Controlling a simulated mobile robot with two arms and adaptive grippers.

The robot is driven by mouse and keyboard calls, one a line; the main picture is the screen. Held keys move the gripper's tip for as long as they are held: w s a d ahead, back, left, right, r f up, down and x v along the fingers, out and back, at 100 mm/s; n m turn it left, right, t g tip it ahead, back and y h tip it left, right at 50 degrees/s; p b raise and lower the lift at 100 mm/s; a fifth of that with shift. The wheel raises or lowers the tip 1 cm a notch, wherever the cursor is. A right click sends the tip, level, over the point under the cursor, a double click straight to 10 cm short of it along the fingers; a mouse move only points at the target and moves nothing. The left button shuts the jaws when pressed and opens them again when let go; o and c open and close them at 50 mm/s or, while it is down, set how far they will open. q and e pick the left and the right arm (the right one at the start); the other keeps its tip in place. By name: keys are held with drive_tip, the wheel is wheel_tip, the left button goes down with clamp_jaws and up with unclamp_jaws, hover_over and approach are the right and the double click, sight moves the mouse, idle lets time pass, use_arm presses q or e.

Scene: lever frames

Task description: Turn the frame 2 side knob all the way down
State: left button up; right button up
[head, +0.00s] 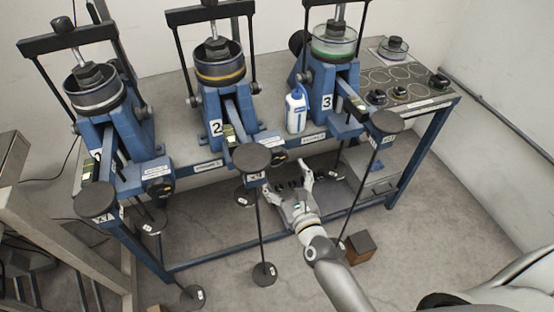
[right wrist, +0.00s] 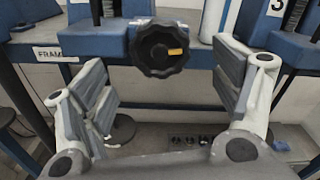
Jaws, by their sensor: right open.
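Frame 2 (head: 214,128) is the middle blue lever frame on the bench, with a yellow-ringed round cell at its top. Its side knob (right wrist: 162,48) is black and lobed, on the front of the blue base in the right wrist view. An orange mark on the knob points to the right. In the head view the knob (head: 272,153) is small and partly behind the black lever weight. My right gripper (head: 287,177) is open and empty, just in front of and below the knob. In the right wrist view its fingers (right wrist: 164,78) stand wide on either side, not touching it. My left gripper is not in view.
Frame 1 (head: 118,140) stands left and frame 3 (head: 325,90) right. A white-blue bottle (head: 296,110) stands between frames 2 and 3. A hanging weight rod (head: 260,215) is close left of my gripper. A brown block (head: 360,247) lies on the floor.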

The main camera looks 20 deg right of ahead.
sight(277, 160)
drive_tip(key=shift+w+a, duration=0.1)
drive_tip(key=shift+w, duration=2.55)
drive_tip(key=shift+c, duration=0.4)
drive_tip(key=c, duration=0.9)
